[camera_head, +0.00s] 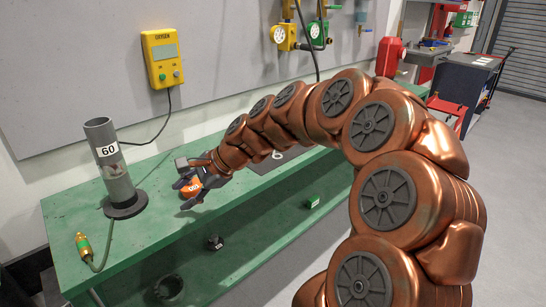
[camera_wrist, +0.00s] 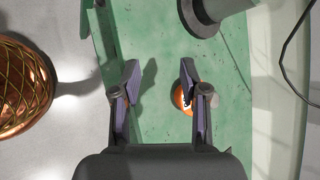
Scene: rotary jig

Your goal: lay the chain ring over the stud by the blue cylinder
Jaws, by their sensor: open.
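I cannot make out a chain ring, a stud or a blue cylinder in either view. My gripper (camera_head: 187,194) is open above the green bench, to the right of a grey upright tube marked 60. In the wrist view the two fingers of my gripper (camera_wrist: 160,82) stand apart with bare green bench between them. A small orange round thing (camera_wrist: 179,98) with a dark mark is partly hidden behind the right finger. Orange also shows at my gripper in the head view (camera_head: 193,186). I cannot tell whether the finger touches it.
The grey tube (camera_head: 112,170) stands on a dark round base on the green bench (camera_head: 70,212). A brass-and-green fitting (camera_head: 83,245) on a hose lies at the left front. A yellow oxygen box (camera_head: 162,58) hangs on the wall. The lower shelf holds a small green block (camera_head: 313,201).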

